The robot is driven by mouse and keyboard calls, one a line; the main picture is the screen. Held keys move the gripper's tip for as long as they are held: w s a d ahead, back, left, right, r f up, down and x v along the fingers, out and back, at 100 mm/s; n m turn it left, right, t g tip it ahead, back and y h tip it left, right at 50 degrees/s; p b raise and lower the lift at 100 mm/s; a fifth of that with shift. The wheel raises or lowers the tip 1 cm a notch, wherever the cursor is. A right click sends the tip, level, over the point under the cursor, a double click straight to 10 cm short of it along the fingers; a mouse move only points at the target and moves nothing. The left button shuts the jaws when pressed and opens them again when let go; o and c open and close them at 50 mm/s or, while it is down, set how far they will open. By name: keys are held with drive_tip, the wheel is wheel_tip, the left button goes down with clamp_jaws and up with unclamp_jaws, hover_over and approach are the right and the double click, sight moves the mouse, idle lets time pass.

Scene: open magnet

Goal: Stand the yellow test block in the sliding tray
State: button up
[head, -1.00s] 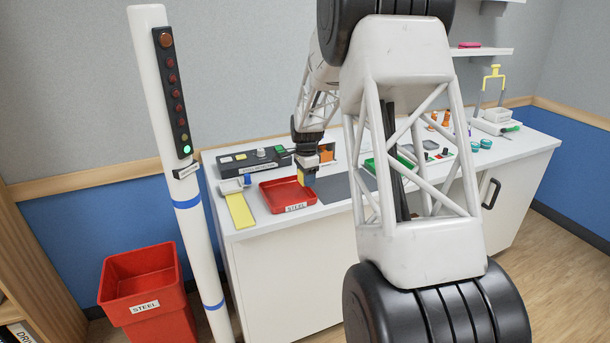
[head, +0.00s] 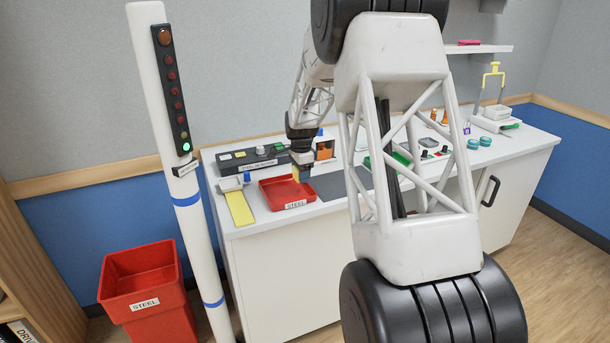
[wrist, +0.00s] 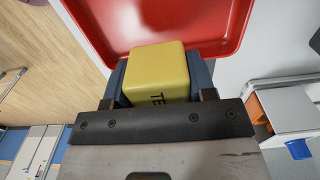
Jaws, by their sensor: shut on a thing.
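My gripper (head: 302,174) is shut on the yellow test block (wrist: 158,74), which sits between its two dark fingers with black lettering on one face. In the head view the gripper hangs over the right part of a red tray (head: 279,189) labelled STEEL, and little of the block shows. In the wrist view the red tray (wrist: 195,22) lies beyond the block; I cannot tell the exact gap between them. I cannot tell for sure which thing is the sliding tray; a white-and-orange unit with a blue knob (wrist: 299,148) stands beside the gripper.
A black control box (head: 252,160) with buttons stands behind the red tray. A yellow strip (head: 239,207) lies to its left and a dark mat (head: 330,187) to its right. A post (head: 172,130) with lamps stands before the bench, and a red STEEL bin (head: 150,290) on the floor.

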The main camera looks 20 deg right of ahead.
drive_tip(key=w+a, duration=0.2)
drive_tip(key=a, duration=0.2)
drive_tip(key=w+a+r, duration=0.1)
drive_tip(key=w+a, duration=0.2)
drive_tip(key=a, duration=0.1)
drive_tip(key=w+a+r, duration=0.1)
drive_tip(key=w+a, duration=0.1)
drive_tip(key=a, duration=0.2)
drive_tip(key=shift+w, duration=0.3)
approach(230, 185)
drive_tip(key=shift+f, duration=0.3)
drive_tip(key=shift+f, duration=3.1)
drive_tip(key=shift+f, duration=0.15)
drive_tip(key=o, duration=0.9)
drive_tip(key=shift+c, duration=0.2)
